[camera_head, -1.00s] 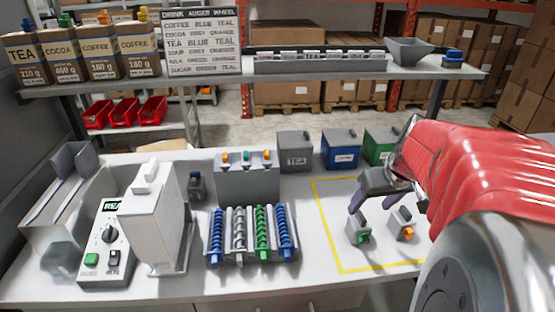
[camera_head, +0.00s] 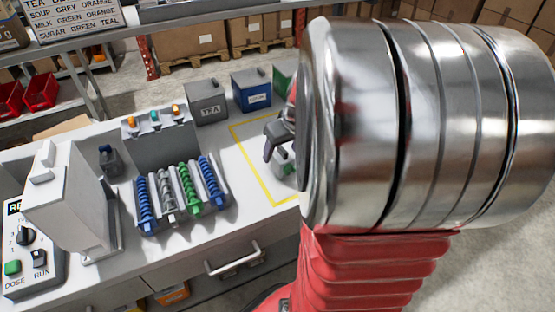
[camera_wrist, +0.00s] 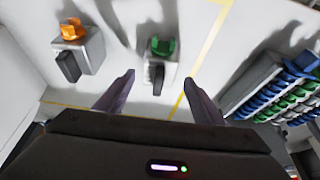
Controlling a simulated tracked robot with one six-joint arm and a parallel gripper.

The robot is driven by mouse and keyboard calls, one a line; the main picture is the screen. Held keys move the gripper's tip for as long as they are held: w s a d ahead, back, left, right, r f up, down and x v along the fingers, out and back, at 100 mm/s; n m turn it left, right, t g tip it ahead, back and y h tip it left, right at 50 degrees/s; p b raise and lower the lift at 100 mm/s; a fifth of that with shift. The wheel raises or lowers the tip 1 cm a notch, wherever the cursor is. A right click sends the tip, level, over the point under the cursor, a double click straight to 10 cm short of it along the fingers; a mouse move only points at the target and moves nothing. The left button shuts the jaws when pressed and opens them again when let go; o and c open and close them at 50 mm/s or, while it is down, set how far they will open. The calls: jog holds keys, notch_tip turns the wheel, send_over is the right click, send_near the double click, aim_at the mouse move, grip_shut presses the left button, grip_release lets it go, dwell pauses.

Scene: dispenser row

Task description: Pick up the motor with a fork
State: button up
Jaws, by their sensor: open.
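Two small grey motors stand on the worktop in the wrist view. One has a green piece on top that looks two-pronged, the green motor (camera_wrist: 161,58); the other has a blockier orange piece, the orange motor (camera_wrist: 80,48). My gripper (camera_wrist: 158,90) is open and empty, its two dark fingers pointing toward the green motor, which lies just beyond and between the tips. In the head view my gripper (camera_head: 274,140) is close above the green motor (camera_head: 283,161), which is partly covered. My arm hides the orange motor there.
A yellow outline (camera_head: 262,178) marks the motors' area. Left of it stands a rack of blue, grey and green augers (camera_head: 180,195), which also shows in the wrist view (camera_wrist: 285,90). The TEA bin (camera_head: 207,102) and blue bin (camera_head: 251,90) stand behind. A drawer handle (camera_head: 232,262) juts from the front.

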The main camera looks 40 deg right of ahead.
aim_at(279, 156)
jog(key=shift+x, duration=2.6)
jog(key=shift+d, duration=0.15)
jog(key=c, duration=1.5)
jog(key=shift+r, duration=0.15)
notch_tip(279, 156, up, 9)
jog(key=shift+r, duration=0.4)
jog(key=shift+s, duration=0.15)
